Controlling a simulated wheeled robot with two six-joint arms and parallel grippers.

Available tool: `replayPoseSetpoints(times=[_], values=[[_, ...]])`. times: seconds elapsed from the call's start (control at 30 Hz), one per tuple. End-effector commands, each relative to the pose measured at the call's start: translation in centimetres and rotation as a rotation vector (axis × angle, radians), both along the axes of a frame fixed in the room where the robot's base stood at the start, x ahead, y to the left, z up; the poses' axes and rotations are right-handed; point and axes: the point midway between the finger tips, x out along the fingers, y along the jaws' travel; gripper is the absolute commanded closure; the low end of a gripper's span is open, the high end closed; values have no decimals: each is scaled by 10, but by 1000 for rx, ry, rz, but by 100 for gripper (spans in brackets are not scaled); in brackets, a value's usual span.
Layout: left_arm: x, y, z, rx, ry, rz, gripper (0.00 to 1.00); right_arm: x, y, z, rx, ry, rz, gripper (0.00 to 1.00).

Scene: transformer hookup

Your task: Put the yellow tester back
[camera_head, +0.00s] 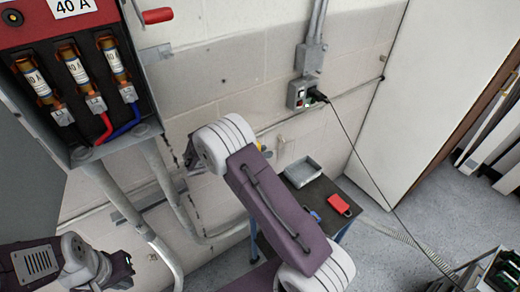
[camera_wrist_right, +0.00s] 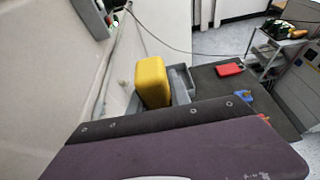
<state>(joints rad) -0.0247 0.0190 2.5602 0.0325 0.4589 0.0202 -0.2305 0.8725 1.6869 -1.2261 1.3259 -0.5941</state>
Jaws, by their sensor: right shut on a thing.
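The yellow tester (camera_wrist_right: 152,82) stands out in the right wrist view, just beyond the purple and black housing of my right arm. In that view it overlaps the left part of a grey tray (camera_wrist_right: 181,84); I cannot tell whether it touches the tray. In the head view only a small yellow bit (camera_head: 261,148) shows behind my right arm.
The grey tray (camera_head: 302,172) sits on a dark cart top (camera_head: 318,200) with a red item (camera_head: 340,205) and a small blue item (camera_head: 315,215). An open fuse box (camera_head: 90,85) is at upper left. A cable (camera_head: 375,180) hangs from a wall socket (camera_head: 303,94).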

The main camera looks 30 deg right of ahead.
Motion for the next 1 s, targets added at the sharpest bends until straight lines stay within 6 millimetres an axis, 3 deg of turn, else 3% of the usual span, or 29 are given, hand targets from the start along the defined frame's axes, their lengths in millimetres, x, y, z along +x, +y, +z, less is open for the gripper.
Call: replayPoseSetpoints(times=[0.07,0.47,0.83,1.0], values=[[0,0,-8,0,0,0,100,0,0,-14,0,2,1,100],[0,0,-17,0,0,0,100,0,0,-26,0,1,1,100],[0,0,-59,0,0,0,100,0,0,-75,1,1,1,100],[0,0,-68,0,0,0,100,0,0,-85,1,0,1,100]])
